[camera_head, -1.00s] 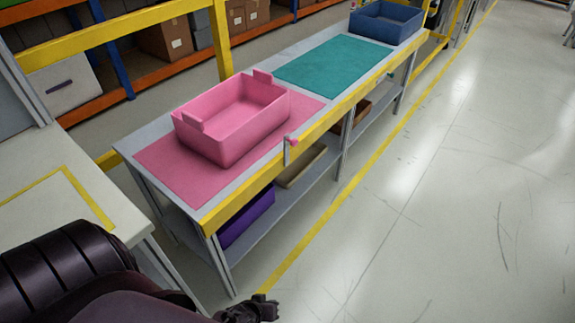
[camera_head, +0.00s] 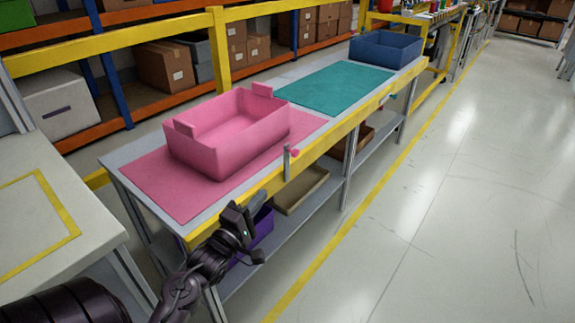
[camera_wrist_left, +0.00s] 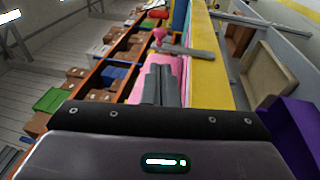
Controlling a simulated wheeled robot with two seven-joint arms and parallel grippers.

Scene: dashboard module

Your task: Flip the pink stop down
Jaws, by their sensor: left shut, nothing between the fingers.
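The pink stop (camera_head: 292,153) is a small grey lever with a pink knob on the yellow front rail of the long workbench. In the head view its grey bar stands upright in front of the pink bin. In the left wrist view the pink knob (camera_wrist_left: 159,35) and its grey bar show just beyond my fingertips in the picture. My left gripper (camera_head: 237,214) is shut and empty, at the near end of the bench by the yellow rail. It is apart from the stop, to its lower left. My right gripper is not in view.
A pink bin (camera_head: 222,158) sits on a pink mat (camera_head: 158,191). A teal mat (camera_head: 340,86) and a blue bin (camera_head: 385,50) lie farther along. A purple bin (camera_head: 258,236) and a tan tray (camera_head: 300,190) are on the lower shelf. The floor at right is clear.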

